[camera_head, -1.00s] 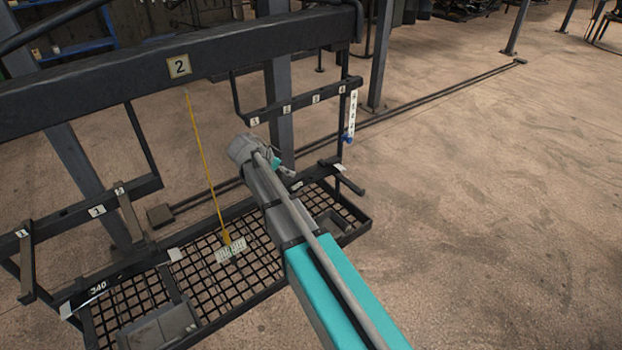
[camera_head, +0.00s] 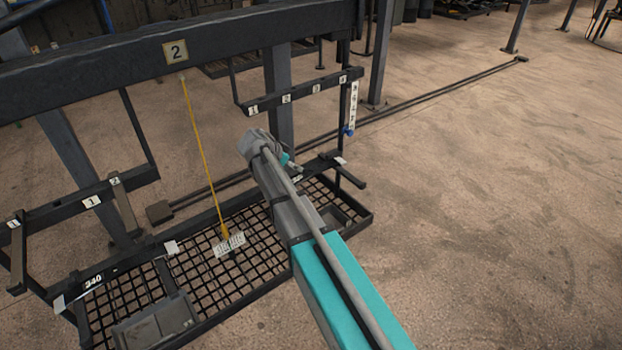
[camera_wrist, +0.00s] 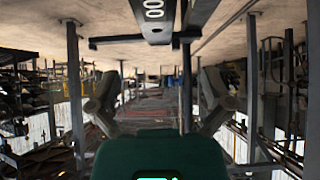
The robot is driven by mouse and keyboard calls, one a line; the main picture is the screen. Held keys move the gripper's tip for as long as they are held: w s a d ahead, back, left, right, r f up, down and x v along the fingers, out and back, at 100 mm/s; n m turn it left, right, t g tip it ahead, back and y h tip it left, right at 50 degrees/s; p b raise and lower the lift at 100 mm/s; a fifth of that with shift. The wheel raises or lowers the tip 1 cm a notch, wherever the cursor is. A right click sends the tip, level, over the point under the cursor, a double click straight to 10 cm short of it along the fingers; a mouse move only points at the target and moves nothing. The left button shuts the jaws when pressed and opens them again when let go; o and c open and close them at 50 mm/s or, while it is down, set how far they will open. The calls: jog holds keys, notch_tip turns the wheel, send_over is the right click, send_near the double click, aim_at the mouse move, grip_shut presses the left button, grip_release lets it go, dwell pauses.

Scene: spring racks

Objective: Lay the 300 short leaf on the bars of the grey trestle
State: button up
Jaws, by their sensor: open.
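In the wrist view my gripper (camera_wrist: 158,92) is open, its two fingers wide apart with nothing between them. Beyond it, at the top edge of that view, is a dark leaf (camera_wrist: 155,25) whose label is cut off and reads "00". It lies near a dark crossbar and is apart from the fingers. In the head view, a dark leaf with a white end (camera_head: 322,167) lies at the right end of the rack, just past my gripper; its number is not readable. Another leaf marked 340 (camera_head: 108,274) lies at the left. I cannot single out the grey trestle.
A black mesh tray (camera_head: 205,289) runs below the rack, with a grey box (camera_head: 155,326) at its near left. A yellow cord hangs from the thick beam (camera_head: 120,62) marked 2. Numbered bars (camera_head: 300,91) stand behind my arm. The floor at right is clear.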

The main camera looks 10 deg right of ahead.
aim_at(310, 171)
jog(key=shift+b+x, duration=1.2)
jog(key=shift+x, duration=0.85)
jog(key=b+x, duration=0.1)
jog(key=x, duration=0.1)
jog(key=b+x, duration=0.1)
jog(key=shift+s+d+f+b, duration=0.1)
jog(key=shift+s+f+b, duration=0.1)
jog(key=shift+f+b, duration=0.1)
jog(key=shift+b+x, duration=0.55)
jog(key=shift+x, duration=0.35)
jog(key=shift+d+r, duration=0.1)
jog(key=c, duration=1.4)
